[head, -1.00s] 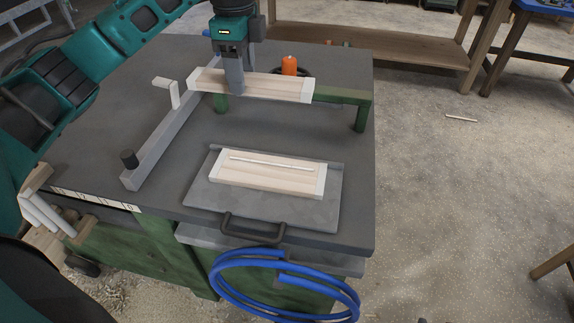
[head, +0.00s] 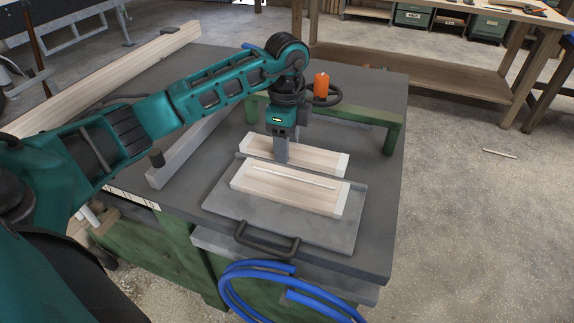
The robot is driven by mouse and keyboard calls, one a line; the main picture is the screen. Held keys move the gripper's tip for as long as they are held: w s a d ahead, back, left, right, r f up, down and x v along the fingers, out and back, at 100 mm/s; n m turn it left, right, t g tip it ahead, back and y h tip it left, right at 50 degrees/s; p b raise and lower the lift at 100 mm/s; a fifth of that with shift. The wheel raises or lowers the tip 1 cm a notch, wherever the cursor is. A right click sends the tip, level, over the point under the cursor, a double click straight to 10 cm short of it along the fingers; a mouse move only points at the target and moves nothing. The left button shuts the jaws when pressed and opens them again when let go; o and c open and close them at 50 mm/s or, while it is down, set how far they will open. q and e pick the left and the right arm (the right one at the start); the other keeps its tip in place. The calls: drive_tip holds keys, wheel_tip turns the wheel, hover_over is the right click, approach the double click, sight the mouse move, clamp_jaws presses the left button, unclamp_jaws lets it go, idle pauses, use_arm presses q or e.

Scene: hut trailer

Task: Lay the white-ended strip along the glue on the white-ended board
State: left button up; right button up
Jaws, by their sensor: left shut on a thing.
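The white-ended board (head: 285,195) lies on a grey plate at the front of the bench, with a pale line of glue (head: 294,177) running along its top. The white-ended strip (head: 315,157) is just behind the board, roughly parallel to it. My left gripper (head: 281,158) points down and is shut on the strip near its middle. The board hides the strip's lower front edge, so I cannot tell whether the two touch. My right gripper is not in view.
The grey plate (head: 225,206) has a dark handle (head: 267,240) at its front. A green rail (head: 365,116) and an orange knob (head: 321,85) stand behind the strip. A grey bar (head: 190,150) lies left. Blue hose (head: 255,275) hangs below the front edge.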

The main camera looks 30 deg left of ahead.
sight(287, 176)
use_arm(q)
drive_tip(key=shift+f, duration=3.1)
drive_tip(key=shift+f, duration=0.1)
drive_tip(key=shift+f+b, duration=0.1)
drive_tip(key=shift+b, duration=0.2)
drive_tip(key=o, duration=1.1)
wheel_tip(287, 176, up, 12)
drive_tip(key=shift+r+p, duration=0.2)
drive_tip(key=shift+p, duration=0.15)
